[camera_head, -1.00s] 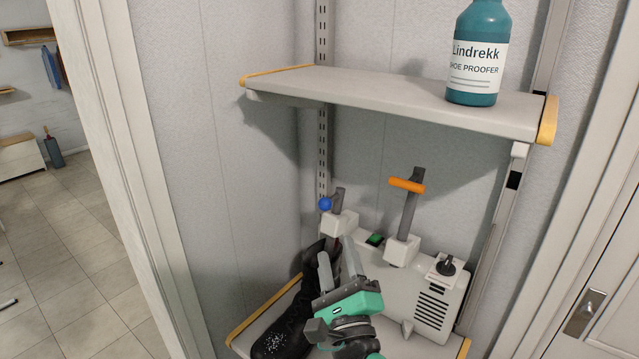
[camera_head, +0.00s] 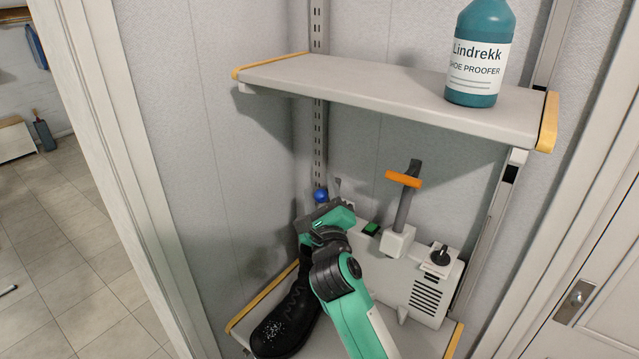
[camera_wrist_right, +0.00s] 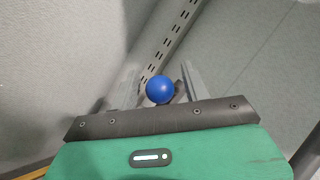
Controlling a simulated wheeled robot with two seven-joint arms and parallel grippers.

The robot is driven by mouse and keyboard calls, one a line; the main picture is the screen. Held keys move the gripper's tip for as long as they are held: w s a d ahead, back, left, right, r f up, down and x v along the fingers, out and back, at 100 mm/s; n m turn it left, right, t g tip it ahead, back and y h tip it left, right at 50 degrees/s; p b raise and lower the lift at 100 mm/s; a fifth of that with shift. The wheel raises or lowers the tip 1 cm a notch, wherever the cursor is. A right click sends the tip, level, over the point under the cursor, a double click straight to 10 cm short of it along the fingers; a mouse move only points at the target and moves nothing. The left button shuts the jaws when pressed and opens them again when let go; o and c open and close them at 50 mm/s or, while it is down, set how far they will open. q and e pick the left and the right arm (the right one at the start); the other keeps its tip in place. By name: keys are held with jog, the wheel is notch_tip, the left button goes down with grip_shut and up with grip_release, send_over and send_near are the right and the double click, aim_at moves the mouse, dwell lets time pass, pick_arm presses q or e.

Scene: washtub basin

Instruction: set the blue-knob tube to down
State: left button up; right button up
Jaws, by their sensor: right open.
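The blue knob (camera_head: 321,195) tops the left tube of a white machine (camera_head: 433,285) on the lower shelf. My right gripper (camera_head: 330,192) is right at the knob in the head view and hides most of that tube. In the right wrist view the blue knob (camera_wrist_right: 160,89) sits between the two open fingers of my right gripper (camera_wrist_right: 158,85), with no clear contact. A dark tube end shows just behind the knob there. The second tube, with an orange bar handle (camera_head: 404,179), stands upright to the right. My left gripper is not in view.
A black shoe (camera_head: 286,320) lies on the lower shelf, left of my arm. The upper shelf (camera_head: 380,92) overhangs the machine and holds a teal bottle (camera_head: 478,55). A green switch (camera_head: 371,228) and a black dial (camera_head: 441,257) are on the machine.

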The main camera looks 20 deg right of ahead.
jog(key=shift+w+r, duration=0.1)
jog(key=shift+w, duration=0.5)
grip_shut()
jog(key=f, duration=0.1)
jog(key=f+b, duration=0.1)
jog(key=s+a+f+b, duration=0.1)
jog(key=f, duration=0.1)
jog(key=shift+d, duration=0.1)
grip_release()
jog(key=shift+w, duration=0.1)
jog(key=shift+f, duration=0.1)
